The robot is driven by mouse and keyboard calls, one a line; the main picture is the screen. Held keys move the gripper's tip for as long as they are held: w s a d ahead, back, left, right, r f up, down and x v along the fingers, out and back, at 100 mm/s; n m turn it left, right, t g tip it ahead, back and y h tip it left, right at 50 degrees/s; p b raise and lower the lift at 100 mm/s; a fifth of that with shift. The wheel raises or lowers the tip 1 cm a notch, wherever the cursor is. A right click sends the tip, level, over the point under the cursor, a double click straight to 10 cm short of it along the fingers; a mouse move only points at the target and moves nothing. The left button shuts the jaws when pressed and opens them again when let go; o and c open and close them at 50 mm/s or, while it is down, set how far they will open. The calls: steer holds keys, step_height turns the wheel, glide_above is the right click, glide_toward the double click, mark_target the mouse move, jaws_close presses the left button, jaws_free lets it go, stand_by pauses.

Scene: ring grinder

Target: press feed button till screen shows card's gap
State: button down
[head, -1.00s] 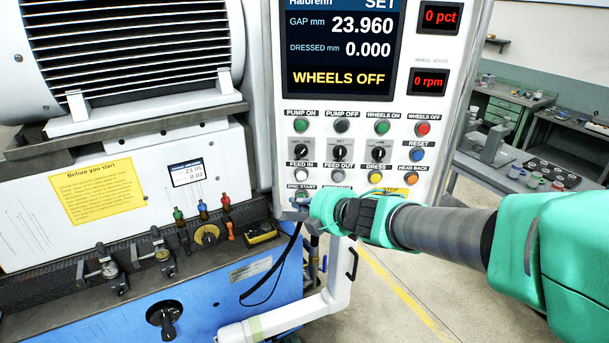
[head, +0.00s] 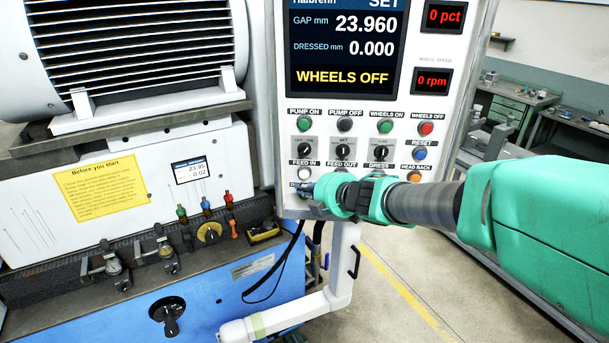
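The control panel screen (head: 345,45) reads GAP mm 23.960, DRESSED mm 0.000 and WHEELS OFF. The small card (head: 189,171) on the white machine front seems to read 23.95 over 0.02; its last digits are too small to be sure. My gripper points left at the panel's lower row; contact and finger opening cannot be told.
Other buttons and knobs crowd the panel, including the red WHEELS OFF button (head: 426,128) and orange HEAD BACK button (head: 414,177). My forearm hides the lower right of the panel. A white support arm (head: 340,270) stands below.

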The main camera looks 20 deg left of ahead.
mark_target(305, 178)
steer(key=shift+w+a+p, duration=0.15)
steer(key=shift+w+p, duration=0.1)
steer(key=shift+w, duration=0.55)
steer(key=shift+w+a+p, duration=0.15)
steer(key=shift+w+p, duration=0.05)
steer(key=shift+w, duration=0.6)
steer(key=shift+w+a+p, duration=0.2)
steer(key=shift+w+p, duration=0.3)
steer(key=shift+w, duration=0.4)
stand_by(1.5)
steer(key=shift+s, duration=0.15)
steer(key=shift+s+d, duration=0.15)
steer(key=shift+s, duration=0.6)
steer(key=shift+s+d+b, duration=0.15)
steer(key=shift+s+d, duration=0.05)
steer(key=shift+s, duration=0.6)
steer(key=shift+s+d+b, duration=0.15)
steer(key=shift+s+b, duration=0.05)
steer(key=shift+s, duration=0.65)
steer(key=shift+s+d+b, duration=0.15)
steer(key=shift+s+d, duration=0.05)
steer(key=shift+s, duration=0.6)
stand_by(0.6)
